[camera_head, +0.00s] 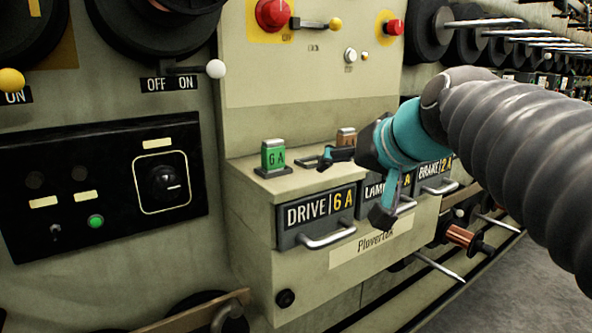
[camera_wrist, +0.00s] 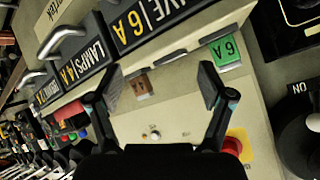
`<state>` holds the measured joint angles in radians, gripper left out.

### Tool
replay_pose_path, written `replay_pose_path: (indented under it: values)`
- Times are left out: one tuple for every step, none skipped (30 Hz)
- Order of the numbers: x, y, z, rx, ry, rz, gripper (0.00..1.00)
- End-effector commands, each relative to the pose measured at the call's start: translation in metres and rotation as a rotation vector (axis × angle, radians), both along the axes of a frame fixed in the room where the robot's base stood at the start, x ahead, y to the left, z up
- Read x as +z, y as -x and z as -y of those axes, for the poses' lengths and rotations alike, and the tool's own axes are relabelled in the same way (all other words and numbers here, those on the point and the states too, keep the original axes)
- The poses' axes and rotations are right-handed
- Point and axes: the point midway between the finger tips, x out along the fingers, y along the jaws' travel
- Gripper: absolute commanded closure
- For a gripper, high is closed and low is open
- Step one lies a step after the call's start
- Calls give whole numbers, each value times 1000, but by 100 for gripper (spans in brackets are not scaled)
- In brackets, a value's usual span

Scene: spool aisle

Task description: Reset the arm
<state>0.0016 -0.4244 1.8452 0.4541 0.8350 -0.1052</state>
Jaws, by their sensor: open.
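My gripper (camera_head: 358,187) hangs in front of the cream fuse box, over its front edge. Its two black fingers stand apart, and the wrist view (camera_wrist: 162,85) shows nothing held between them. My grey ribbed arm reaches in from the right. A green 6A block (camera_head: 273,156) stands upright on the box's top ledge, left of my gripper; it also shows in the wrist view (camera_wrist: 227,51). A brown block (camera_head: 346,137) sits on the ledge behind my gripper, partly hidden by it; in the wrist view it lies between the fingers (camera_wrist: 139,86), apart from them.
The box front carries labelled, handled holders: DRIVE 6A (camera_head: 318,213), LAMPS, partly covered by my gripper, and BRAKE 2A (camera_head: 435,172). A red button (camera_head: 272,14) and small levers are above. A black panel (camera_head: 105,190) with a green light is left. Spool rods (camera_head: 440,268) project at lower right.

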Motion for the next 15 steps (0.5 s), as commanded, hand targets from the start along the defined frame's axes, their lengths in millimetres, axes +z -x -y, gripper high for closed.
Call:
replay_pose_path:
  values:
    - [-28,18,6,-9,37,-44,20]
    - [-44,27,10,-16,61,-70,20]
    - [-66,41,16,-22,93,-104,20]
    - [-83,51,20,-26,118,-132,20]
    - [-99,61,25,-30,141,-158,20]
    - [-121,75,30,-36,173,-191,20]
    - [-136,86,35,-39,196,-215,20]
    - [-151,96,39,-43,219,-238,20]
    - [-170,109,44,-46,248,-268,20]
    - [-183,118,48,-48,269,-289,20]
    - [-195,127,52,-51,287,-309,20]
    - [-209,137,56,-53,311,-331,20]
    - [-219,145,59,-53,325,-348,20]
    - [-228,151,62,-55,341,-360,20]
    - [-237,158,65,-55,356,-375,20]
